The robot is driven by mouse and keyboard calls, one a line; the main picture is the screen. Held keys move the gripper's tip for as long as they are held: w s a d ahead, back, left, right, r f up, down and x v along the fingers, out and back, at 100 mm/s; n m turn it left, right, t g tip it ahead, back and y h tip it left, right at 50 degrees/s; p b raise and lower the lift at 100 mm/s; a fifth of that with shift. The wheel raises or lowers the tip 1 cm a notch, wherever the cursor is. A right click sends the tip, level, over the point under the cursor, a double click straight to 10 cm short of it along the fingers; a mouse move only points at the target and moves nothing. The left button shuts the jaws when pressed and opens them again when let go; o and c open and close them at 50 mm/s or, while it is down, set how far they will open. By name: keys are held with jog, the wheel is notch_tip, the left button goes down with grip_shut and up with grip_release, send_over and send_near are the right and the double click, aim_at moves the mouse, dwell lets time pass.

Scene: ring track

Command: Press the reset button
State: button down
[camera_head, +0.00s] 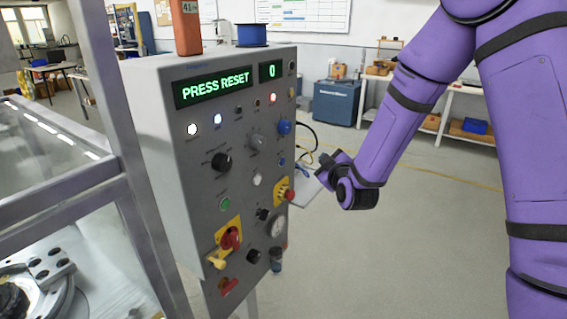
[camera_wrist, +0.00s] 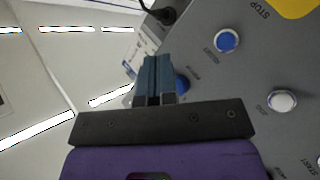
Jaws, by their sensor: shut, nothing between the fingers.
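The control panel (camera_head: 180,120) has a display (camera_head: 213,88) reading "PRESS RESET". A small blue button (camera_head: 282,161) sits on the right part of its face, above the yellow-backed red stop button (camera_head: 291,195). In the wrist view a blue button (camera_wrist: 227,40) shows right of my fingers, with an upside-down label too small to read surely; it looks like RESET. My gripper (camera_wrist: 155,68) is shut and empty, its fingers side by side, apart from that button. A blue knob (camera_wrist: 183,84) is partly hidden behind the fingers. In the head view my gripper is right of the panel.
A white button (camera_wrist: 283,101) lies near the blue one, and a yellow STOP plate (camera_wrist: 297,6) at the top right. A black knob (camera_head: 221,162), green button (camera_head: 225,203) and red switch (camera_head: 231,239) crowd the panel. A metal frame (camera_head: 120,130) stands left.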

aim_at(282, 161)
jog(key=shift+n+t+h, duration=0.3)
jog(key=shift+t, duration=0.6)
jog(key=f, duration=0.2)
jog(key=a+f, duration=0.1)
jog(key=f, duration=0.2)
jog(key=w+a, duration=0.5)
jog(key=a, duration=0.2)
jog(key=shift+w, duration=0.2)
jog(key=shift+w+a, duration=0.1)
dwell(1.6)
jog(key=shift+w+a, duration=0.15)
jog(key=shift+a, duration=0.1)
jog(key=shift+w+a+r, duration=0.1)
jog(key=shift+w+a, duration=0.15)
jog(key=shift+a, duration=0.05)
dwell(0.9)
jog(key=shift+s+d, duration=0.1)
jog(key=shift+d, duration=0.05)
jog(key=shift+s+d, duration=0.4)
jog(key=shift+d, duration=0.1)
